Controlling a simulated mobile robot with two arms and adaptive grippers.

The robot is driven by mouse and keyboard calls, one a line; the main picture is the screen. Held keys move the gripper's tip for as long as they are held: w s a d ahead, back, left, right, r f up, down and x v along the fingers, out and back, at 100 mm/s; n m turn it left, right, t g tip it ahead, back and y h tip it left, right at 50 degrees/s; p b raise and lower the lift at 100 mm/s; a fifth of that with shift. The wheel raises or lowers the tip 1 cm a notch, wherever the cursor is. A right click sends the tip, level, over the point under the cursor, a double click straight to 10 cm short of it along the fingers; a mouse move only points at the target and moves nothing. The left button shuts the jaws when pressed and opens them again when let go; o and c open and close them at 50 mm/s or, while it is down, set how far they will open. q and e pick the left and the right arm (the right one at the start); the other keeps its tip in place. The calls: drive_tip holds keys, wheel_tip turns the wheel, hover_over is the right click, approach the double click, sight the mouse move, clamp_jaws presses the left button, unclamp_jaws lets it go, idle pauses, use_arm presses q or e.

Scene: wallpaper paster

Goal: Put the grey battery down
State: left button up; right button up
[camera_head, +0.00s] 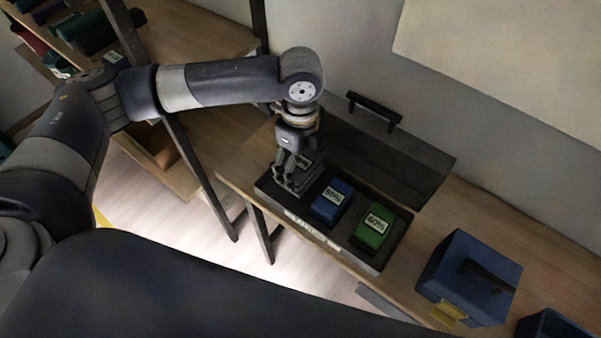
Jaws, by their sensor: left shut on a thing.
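My left gripper (293,178) points down over the left end of a dark open case (382,262) on the wooden bench. It is shut on the grey battery (305,161), which shows only in part behind the fingers, with a bit of its label visible. The battery is at or just above the case's left slot; I cannot tell whether it touches the bottom. A blue battery (332,201) labelled 90% sits in the middle of the case. A green battery (372,229) labelled 60% sits to its right. My right gripper is not in view.
The case's raised dark lid with a handle (374,109) stands behind it, near the wall. A blue box (468,277) with a dark handle stands to the right on the bench (425,225). A shelf with several coloured items is at the upper left.

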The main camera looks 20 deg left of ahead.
use_arm(q)
wheel_tip(320, 180, down, 5)
drive_tip(key=shift+f, duration=0.1)
idle(0.3)
drive_tip(key=shift+f, duration=0.1)
drive_tip(key=o, duration=1.4)
wheel_tip(320, 180, up, 8)
drive_tip(key=shift+f, duration=0.15)
